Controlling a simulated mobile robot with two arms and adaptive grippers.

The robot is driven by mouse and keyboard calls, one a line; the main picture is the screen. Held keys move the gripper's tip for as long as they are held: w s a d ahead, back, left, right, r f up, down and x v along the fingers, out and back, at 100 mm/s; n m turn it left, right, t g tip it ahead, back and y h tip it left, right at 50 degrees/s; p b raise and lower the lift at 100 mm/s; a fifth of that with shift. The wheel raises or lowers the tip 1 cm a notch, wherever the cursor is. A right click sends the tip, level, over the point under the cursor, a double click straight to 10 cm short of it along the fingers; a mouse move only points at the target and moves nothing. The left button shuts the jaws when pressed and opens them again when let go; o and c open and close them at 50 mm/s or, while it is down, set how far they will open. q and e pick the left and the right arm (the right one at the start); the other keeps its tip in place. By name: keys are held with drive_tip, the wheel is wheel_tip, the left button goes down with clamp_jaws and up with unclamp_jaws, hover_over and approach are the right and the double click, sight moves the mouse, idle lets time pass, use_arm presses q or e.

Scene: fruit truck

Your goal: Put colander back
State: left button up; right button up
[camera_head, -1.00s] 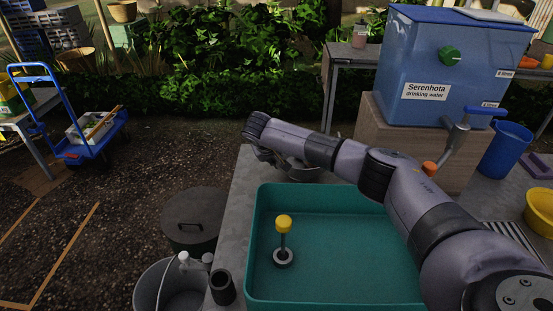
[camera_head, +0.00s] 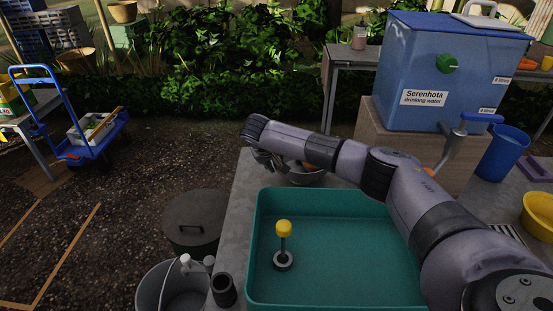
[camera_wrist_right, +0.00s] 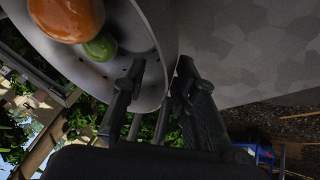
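The colander (camera_head: 301,179) is a grey bowl on the counter behind the green basin, partly hidden by my right arm. In the right wrist view the colander (camera_wrist_right: 215,8) fills the top left, with holes in its wall. It holds an orange-red fruit (camera_wrist_right: 68,18) and a green one (camera_wrist_right: 101,47). My right gripper (camera_wrist_right: 161,68) is at its rim, one finger over the inside and one outside, with a gap between the tips. In the head view my right gripper (camera_head: 268,160) is at the colander's left side. My left gripper is not in view.
A green basin (camera_head: 335,297) holding a yellow-knobbed plunger (camera_head: 283,230) fills the near counter. A blue water tank (camera_head: 465,75) stands on a wooden block at right. A lidded bin (camera_head: 195,215) and a bucket (camera_head: 150,290) stand left of the counter.

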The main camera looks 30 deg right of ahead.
drive_tip(key=p+v, duration=0.8)
drive_tip(key=v, duration=0.2)
drive_tip(key=shift+a+r, duration=0.1)
